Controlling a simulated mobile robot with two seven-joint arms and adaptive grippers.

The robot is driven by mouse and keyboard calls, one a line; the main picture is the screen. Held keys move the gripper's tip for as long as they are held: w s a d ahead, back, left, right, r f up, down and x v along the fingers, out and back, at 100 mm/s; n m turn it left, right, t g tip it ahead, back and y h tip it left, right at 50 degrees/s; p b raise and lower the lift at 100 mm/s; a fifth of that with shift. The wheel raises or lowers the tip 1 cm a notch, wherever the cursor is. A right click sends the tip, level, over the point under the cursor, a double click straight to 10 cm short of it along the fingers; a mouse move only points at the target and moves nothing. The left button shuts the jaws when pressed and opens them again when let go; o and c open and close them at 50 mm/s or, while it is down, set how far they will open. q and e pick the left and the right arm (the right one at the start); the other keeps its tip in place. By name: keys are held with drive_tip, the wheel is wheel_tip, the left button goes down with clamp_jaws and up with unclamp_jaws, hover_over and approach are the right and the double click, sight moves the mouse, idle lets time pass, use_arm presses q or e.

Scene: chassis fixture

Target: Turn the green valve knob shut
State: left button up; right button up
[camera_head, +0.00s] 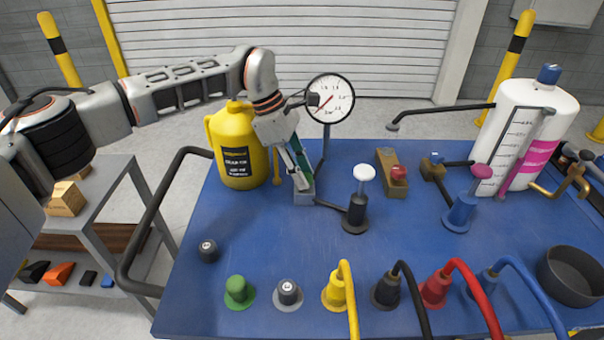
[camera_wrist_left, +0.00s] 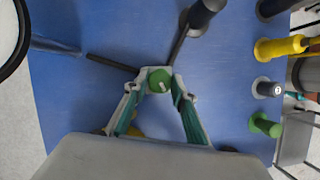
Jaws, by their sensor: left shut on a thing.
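The green valve knob (camera_wrist_left: 159,76) shows in the left wrist view as a round green disc with a short white mark. It sits between the fingertips of my left gripper (camera_wrist_left: 157,80), which is shut on it from above. In the head view my left gripper (camera_head: 298,172) points down onto a grey valve block (camera_head: 304,196) on the blue bench, and its fingers hide the knob. Dark pipes run from the valve towards the pressure gauge (camera_head: 331,98) and a black post with a white cap (camera_head: 357,206). My right gripper is in neither view.
A yellow jug (camera_head: 236,148) stands left of the gripper on the blue bench (camera_head: 290,245). A separate green plug (camera_head: 239,290) and a row of fittings with coloured hoses line the front edge. A large white bottle (camera_head: 524,135) stands at the right.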

use_arm(q)
drive_tip(key=m+b, duration=0.1)
drive_tip(key=m, duration=0.1)
drive_tip(key=m+g+b, duration=0.1)
drive_tip(key=b, duration=0.1)
drive_tip(key=shift+w+d+f+m+y, duration=0.1)
drive_tip(key=shift+w+f+m+y, duration=0.1)
drive_tip(key=shift+m+y, duration=0.15)
drive_tip(key=shift+m+g, duration=0.25)
drive_tip(key=shift+g, duration=0.05)
drive_tip(key=shift+b, duration=0.4)
drive_tip(key=shift+s+r+m, duration=0.1)
drive_tip(key=shift+r+m, duration=0.1)
drive_tip(key=shift+m, duration=0.4)
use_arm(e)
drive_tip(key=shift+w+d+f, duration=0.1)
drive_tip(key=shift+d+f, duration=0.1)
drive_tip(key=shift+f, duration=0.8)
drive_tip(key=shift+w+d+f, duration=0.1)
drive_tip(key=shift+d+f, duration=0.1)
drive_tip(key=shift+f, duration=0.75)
use_arm(q)
drive_tip(key=o, duration=1.1)
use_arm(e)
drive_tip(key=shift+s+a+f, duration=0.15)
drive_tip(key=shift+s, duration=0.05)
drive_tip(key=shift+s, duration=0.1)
